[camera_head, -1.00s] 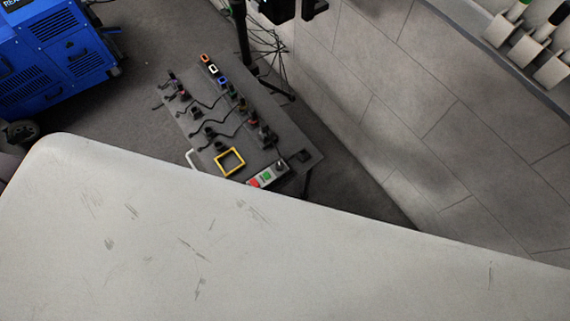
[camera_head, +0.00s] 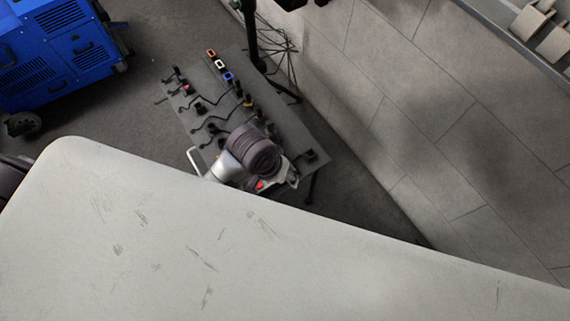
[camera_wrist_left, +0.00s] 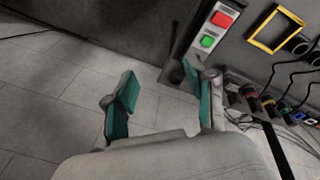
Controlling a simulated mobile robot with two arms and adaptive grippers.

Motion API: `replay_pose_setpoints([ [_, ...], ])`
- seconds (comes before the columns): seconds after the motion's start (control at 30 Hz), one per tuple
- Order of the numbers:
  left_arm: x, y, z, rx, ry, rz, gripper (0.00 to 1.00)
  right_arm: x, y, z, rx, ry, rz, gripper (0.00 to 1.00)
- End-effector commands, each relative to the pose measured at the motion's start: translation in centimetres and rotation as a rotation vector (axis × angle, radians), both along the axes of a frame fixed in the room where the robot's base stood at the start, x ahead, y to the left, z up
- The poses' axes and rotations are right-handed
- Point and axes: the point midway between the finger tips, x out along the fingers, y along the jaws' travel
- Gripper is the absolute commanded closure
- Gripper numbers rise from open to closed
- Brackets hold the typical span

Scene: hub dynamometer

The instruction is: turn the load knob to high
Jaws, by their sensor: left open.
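The control box (camera_wrist_left: 216,28) is a pale panel with a red button (camera_wrist_left: 222,20) and a green button (camera_wrist_left: 207,41), at the top of the left wrist view. I cannot make out the load knob or its setting; the panel's lower end is behind one finger of my left gripper (camera_wrist_left: 160,88). The gripper is open, its teal pads apart with nothing between them, and one finger is near the panel's end. In the head view my left gripper (camera_head: 281,179) is over the control box, covering most of it; a red bit (camera_head: 260,185) shows. My right gripper is not in view.
The dark panel table (camera_head: 290,130) carries several connectors and cables. A yellow frame (camera_wrist_left: 274,29) lies beside the control box. A black fitting (camera_wrist_left: 174,72) stands near the panel's end. A large pale surface (camera_head: 150,230) fills the head view's foreground.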

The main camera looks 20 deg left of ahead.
Motion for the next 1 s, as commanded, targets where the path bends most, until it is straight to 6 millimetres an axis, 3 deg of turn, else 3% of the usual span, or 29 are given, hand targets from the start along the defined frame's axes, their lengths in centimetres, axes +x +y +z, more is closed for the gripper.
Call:
replay_pose_setpoints([
  [0.23,4.6,-1.5,-1.2,0.031,0.110,0.118,0.44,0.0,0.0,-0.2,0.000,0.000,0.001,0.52],
  [0.5,10.2,1.6,-2.1,0.160,0.220,0.392,0.44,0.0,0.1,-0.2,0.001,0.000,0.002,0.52],
  [0.77,11.0,2.4,-3.6,0.184,0.235,0.452,0.44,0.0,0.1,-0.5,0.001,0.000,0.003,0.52],
  [1.0,10.9,2.6,-8.4,0.185,0.234,0.451,0.44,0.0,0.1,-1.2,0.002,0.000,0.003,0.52],
])
